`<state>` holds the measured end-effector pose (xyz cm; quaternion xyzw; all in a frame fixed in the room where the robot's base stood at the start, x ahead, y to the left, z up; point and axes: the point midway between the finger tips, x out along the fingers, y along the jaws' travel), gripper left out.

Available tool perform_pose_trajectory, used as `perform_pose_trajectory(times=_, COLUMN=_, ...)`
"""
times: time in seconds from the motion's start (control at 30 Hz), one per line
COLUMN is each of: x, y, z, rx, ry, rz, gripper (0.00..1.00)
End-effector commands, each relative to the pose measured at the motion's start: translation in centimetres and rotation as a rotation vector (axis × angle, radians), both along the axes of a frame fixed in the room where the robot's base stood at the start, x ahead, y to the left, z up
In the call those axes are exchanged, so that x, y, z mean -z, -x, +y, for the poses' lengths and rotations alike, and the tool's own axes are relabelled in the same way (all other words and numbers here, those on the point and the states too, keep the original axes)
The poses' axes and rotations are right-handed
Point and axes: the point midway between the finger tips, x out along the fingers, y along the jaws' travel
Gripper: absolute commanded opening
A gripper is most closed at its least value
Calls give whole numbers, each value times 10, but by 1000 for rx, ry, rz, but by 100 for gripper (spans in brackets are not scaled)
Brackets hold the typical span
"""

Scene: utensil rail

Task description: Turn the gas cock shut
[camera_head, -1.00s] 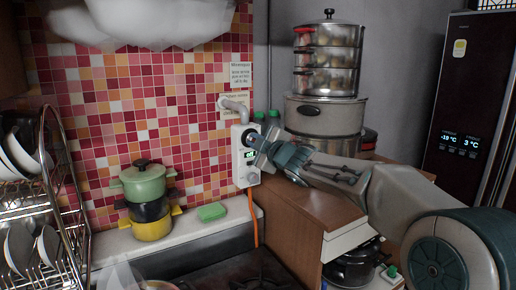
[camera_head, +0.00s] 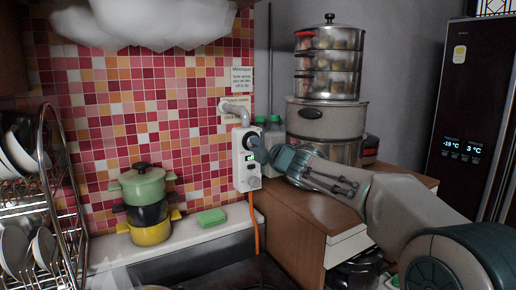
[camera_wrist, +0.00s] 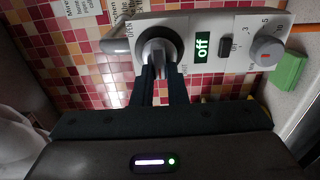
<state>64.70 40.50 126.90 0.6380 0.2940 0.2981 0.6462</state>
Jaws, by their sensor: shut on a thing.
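The gas cock is a round grey knob (camera_wrist: 158,46) on a white wall box (camera_head: 241,178), below a bent grey pipe (camera_head: 236,112). In the wrist view the box lies sideways and its small screen reads "off". My gripper (camera_wrist: 158,68) is shut on the knob, one dark finger on each side of its raised grip. In the head view, my gripper (camera_head: 263,151) reaches the box from the right. It hides part of the box's right side there. The knob's exact angle is hard to read behind the fingers.
A second, smaller dial (camera_wrist: 267,51) sits on the same box, and an orange hose (camera_head: 255,225) hangs below it. Stacked pots (camera_head: 148,205) and a green sponge (camera_head: 211,216) stand on the ledge at left. Steamer pots (camera_head: 326,115) stand behind my arm.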

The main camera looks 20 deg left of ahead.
Motion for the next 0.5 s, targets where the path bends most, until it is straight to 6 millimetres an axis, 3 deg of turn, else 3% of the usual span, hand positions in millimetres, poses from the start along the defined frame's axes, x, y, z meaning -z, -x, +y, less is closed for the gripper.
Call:
perform_pose_trajectory(times=0.3, x=0, y=1, z=2, rx=-4, ry=2, rz=-4, gripper=0)
perform_pose_trajectory(times=0.33, x=0, y=1, z=2, rx=-4, ry=2, rz=-4, gripper=15)
perform_pose_trajectory(times=0.4, x=0, y=1, z=1, rx=-4, ry=3, rz=-3, gripper=35)
perform_pose_trajectory(times=0.5, x=0, y=0, z=1, rx=-2, ry=2, rz=-2, gripper=35)
